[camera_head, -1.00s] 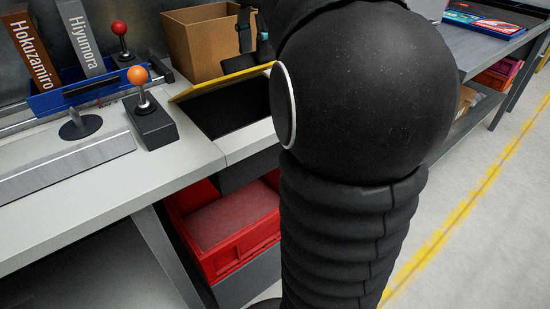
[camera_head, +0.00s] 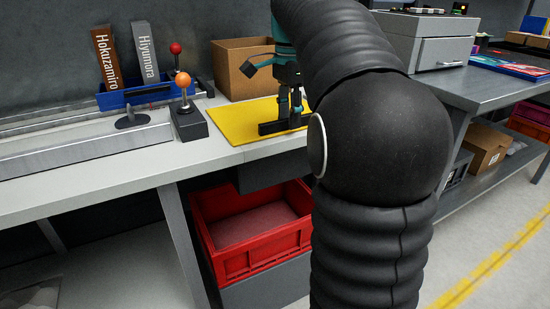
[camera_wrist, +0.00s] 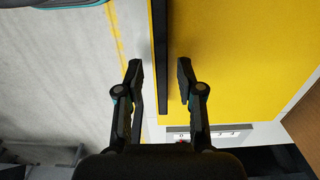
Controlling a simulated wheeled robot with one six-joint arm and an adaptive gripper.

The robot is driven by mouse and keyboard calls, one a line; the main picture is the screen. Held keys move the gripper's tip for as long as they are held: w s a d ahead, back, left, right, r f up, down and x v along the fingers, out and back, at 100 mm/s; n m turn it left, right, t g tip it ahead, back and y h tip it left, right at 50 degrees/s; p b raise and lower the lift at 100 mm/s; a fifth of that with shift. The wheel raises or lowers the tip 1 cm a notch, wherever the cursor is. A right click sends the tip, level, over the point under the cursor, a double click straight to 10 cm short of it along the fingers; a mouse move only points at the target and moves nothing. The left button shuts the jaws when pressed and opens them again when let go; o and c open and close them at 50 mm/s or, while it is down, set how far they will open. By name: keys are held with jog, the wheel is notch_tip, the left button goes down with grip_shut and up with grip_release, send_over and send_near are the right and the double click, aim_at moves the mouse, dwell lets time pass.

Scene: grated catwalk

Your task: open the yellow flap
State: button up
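The yellow flap (camera_head: 240,122) lies flat in the bench top. It fills the right side of the wrist view (camera_wrist: 250,60). A dark bar (camera_wrist: 160,60) runs along the flap close to its front edge. My gripper (camera_head: 285,115) is over the front right part of the flap, pointing down. In the wrist view my gripper (camera_wrist: 160,68) is open, with one finger on each side of the dark bar. I cannot tell whether either finger touches it. My arm hides the right end of the flap in the head view.
A joystick with an orange ball (camera_head: 183,80) stands left of the flap. A cardboard box (camera_head: 240,68) is behind it. A blue holder (camera_head: 118,98) with two labelled binders is at the back left. A red crate (camera_head: 250,230) sits below the bench. The floor at right is clear.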

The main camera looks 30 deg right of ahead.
notch_tip(320, 180, up, 13)
jog(key=p, duration=0.3)
jog(key=shift+s+a+f+n+t+b, duration=0.45)
jog(key=shift+s+a+f+n+b, duration=0.8)
jog(key=shift+f, duration=1.2)
jog(key=shift+s+a+f+n+t+b, duration=0.5)
jog(key=shift+s+a+f+n+b, duration=0.2)
jog(key=shift+s+a+f+n, duration=1.4)
jog(key=shift+s+a+f+n+t+b, duration=0.45)
jog(key=shift+s+a+f+n+b, duration=0.7)
jog(key=shift+f, duration=1.6)
jog(key=shift+w+a, duration=0.1)
jog(key=shift+w, duration=0.05)
